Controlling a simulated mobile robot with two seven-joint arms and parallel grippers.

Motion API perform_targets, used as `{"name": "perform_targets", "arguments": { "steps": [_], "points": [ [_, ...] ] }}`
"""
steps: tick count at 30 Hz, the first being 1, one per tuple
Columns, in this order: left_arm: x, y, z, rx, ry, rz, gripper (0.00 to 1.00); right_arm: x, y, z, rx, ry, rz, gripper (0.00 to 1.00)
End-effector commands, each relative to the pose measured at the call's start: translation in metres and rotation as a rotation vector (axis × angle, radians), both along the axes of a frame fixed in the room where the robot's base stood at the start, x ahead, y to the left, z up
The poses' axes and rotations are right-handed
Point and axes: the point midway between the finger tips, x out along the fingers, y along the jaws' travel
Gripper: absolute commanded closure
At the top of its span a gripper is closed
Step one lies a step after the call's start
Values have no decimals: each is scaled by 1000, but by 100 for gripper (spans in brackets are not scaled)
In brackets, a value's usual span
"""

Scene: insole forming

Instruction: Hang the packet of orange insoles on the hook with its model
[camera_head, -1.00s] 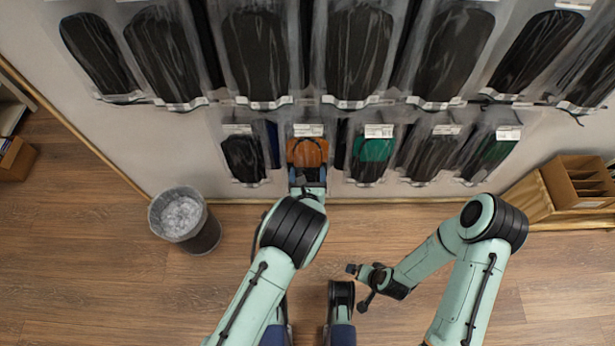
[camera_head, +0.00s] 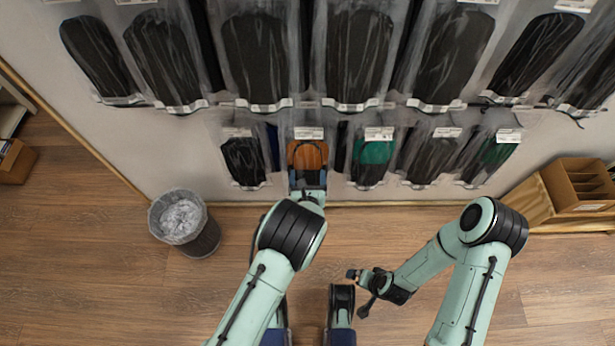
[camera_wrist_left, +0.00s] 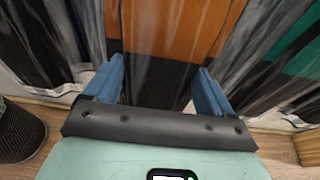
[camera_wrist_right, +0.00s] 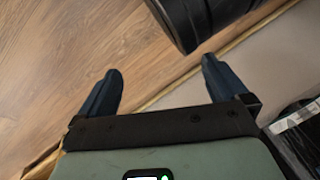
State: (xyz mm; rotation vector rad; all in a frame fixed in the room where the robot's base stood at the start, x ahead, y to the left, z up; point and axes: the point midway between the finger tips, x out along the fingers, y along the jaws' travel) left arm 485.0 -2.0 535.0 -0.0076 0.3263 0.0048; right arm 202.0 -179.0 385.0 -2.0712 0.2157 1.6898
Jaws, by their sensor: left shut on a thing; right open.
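The packet of orange insoles (camera_head: 307,155) is against the wall in the lower row, between a packet of black insoles (camera_head: 243,160) and a packet of green insoles (camera_head: 372,155). My left gripper (camera_head: 308,180) is at its lower end, shut on the packet. In the left wrist view the orange insole (camera_wrist_left: 170,25) fills the top middle, with the blue fingers (camera_wrist_left: 155,78) either side of the packet's dark lower part. The hook at the packet's top is too small to make out. My right gripper (camera_wrist_right: 163,68) is open and empty, low over the floor.
Large packets of black insoles (camera_head: 255,55) hang in a row above. A waste bin (camera_head: 184,222) stands on the floor at left. A wooden box with compartments (camera_head: 580,185) is at the right by the wall. The wooden floor (camera_head: 100,270) between is mostly clear.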

Motion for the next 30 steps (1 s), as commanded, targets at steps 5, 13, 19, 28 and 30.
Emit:
{"name": "perform_targets", "arguments": {
  "steps": [5,13,19,28,30],
  "points": [
    [0,0,-1,0,-1,0,49,0,0,-1,0,0,0,0],
    [0,0,-1,0,-1,0,0,0,0,-1,0,0,0,0],
    [-6,0,1,0,1,0,0,1,0,2,-1,-3,0,0],
    [-63,-1,23,0,2,-2,0,-3,11,27,20,-4,19,0],
    [-78,-1,28,0,2,-1,0,-8,14,31,27,9,25,0]
  ]
}}
